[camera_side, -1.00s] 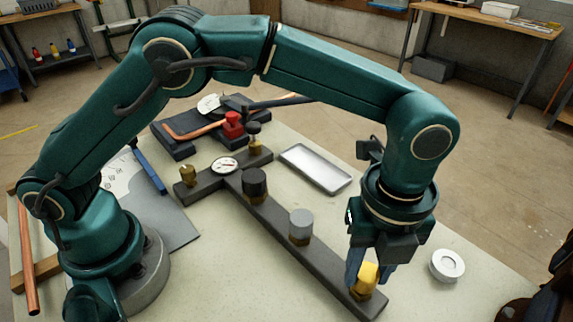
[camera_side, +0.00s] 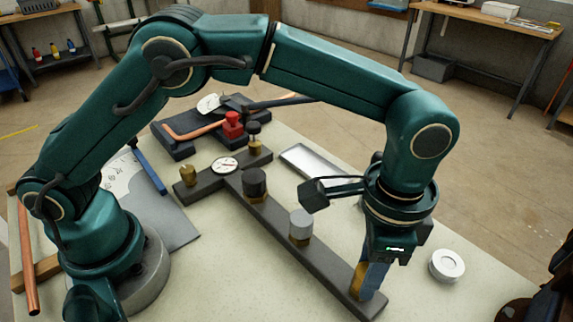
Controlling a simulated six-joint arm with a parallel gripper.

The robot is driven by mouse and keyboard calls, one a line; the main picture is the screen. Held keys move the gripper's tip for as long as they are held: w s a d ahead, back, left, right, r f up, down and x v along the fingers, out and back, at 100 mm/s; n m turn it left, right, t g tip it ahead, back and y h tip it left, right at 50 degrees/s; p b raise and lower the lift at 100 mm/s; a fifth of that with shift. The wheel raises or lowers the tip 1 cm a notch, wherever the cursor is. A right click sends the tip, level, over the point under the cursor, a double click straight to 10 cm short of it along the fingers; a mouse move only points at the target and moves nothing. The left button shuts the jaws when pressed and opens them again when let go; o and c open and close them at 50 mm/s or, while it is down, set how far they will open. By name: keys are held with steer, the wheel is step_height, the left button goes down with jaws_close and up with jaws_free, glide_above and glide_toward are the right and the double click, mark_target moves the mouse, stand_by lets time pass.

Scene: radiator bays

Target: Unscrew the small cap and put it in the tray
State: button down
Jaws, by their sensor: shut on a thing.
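My gripper (camera_side: 369,279) points down at the near end of the dark bar (camera_side: 275,225), shut on the yellow cap (camera_side: 358,278). A blue finger hides most of the cap; only a yellow-brass strip shows at its left. I cannot tell whether the cap has turned or is still on its fitting. A small dark cap (camera_side: 254,128) stands on a brass post at the bar's far end. A black cap (camera_side: 255,178) and a grey cap (camera_side: 300,219) sit along the bar. The pale metal tray (camera_side: 300,157) lies behind the bar, partly hidden by my wrist camera.
A round gauge (camera_side: 224,165) and a brass fitting (camera_side: 187,173) are at the bar's far end. A red-topped part (camera_side: 232,122) and a copper pipe (camera_side: 190,133) lie at the back. A white round dish (camera_side: 447,265) stands right of my gripper.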

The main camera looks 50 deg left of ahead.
steer(key=n, duration=0.4)
steer(key=shift+r, duration=2.5)
steer(key=shift+w+a+r+n, duration=0.1)
steer(key=shift+w+a+n, duration=0.2)
steer(key=shift+w, duration=0.05)
steer(key=w+a+r+n, duration=0.2)
steer(key=w+a+r, duration=0.15)
steer(key=a, duration=0.35)
steer(key=s+a+r+n, duration=0.2)
steer(key=a, duration=0.8)
steer(key=s+a+r+n, duration=0.2)
steer(key=a, duration=0.7)
steer(key=s+f+m, duration=0.6)
steer(key=s+f, duration=0.1)
glide_above(259, 257)
step_height(259, 257, down, 7)
steer(key=shift+r, duration=0.2)
steer(key=shift+f, duration=2)
